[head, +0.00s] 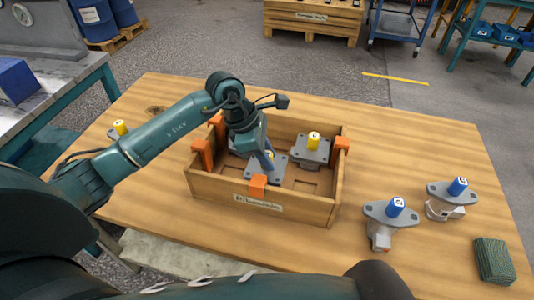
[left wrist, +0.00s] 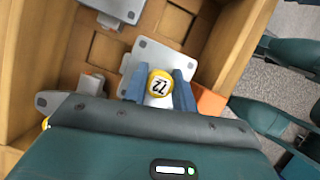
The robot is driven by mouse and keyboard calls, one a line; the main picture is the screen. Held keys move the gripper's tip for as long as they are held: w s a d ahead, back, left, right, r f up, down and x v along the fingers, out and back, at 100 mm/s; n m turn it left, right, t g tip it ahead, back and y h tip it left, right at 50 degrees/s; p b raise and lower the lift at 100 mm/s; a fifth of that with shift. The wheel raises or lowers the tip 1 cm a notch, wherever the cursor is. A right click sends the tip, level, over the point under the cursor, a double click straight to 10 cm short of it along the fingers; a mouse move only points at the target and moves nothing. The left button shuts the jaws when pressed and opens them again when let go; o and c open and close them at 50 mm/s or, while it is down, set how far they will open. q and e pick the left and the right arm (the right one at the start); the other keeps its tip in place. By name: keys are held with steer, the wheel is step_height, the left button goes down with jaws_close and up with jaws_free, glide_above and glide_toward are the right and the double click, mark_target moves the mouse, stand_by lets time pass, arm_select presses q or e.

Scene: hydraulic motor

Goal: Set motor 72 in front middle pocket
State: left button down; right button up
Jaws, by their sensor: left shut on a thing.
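Motor 72 (left wrist: 160,85) has a yellow cap marked 72 and a grey flange plate. My left gripper (head: 268,163) is shut on it, with one finger on each side of the yellow cap in the left wrist view (left wrist: 158,90). In the head view the plate of motor 72 (head: 276,172) is inside the wooden crate (head: 205,190), at the front middle, just behind the orange front clip (head: 258,185). I cannot tell whether its plate rests fully on the pocket. The motor's lower body is hidden. My right gripper is not in view.
Another yellow-capped motor (head: 313,150) stands at the crate's back right. Empty recesses show beside motor 72 (left wrist: 105,48). Two blue-capped motors (head: 391,212) (head: 450,192) and a green block (head: 494,260) stand on the table at right. A yellow-capped motor (head: 119,128) is at left.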

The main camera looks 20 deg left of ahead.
arm_select(q)
steer(key=shift+f+b, duration=0.3)
steer(key=shift+b, duration=0.1)
steer(key=c, duration=1.3)
jaws_free()
steer(key=shift+o, duration=1.2)
steer(key=shift+f, duration=0.15)
steer(key=v, duration=1.3)
steer(key=shift+r, duration=0.2)
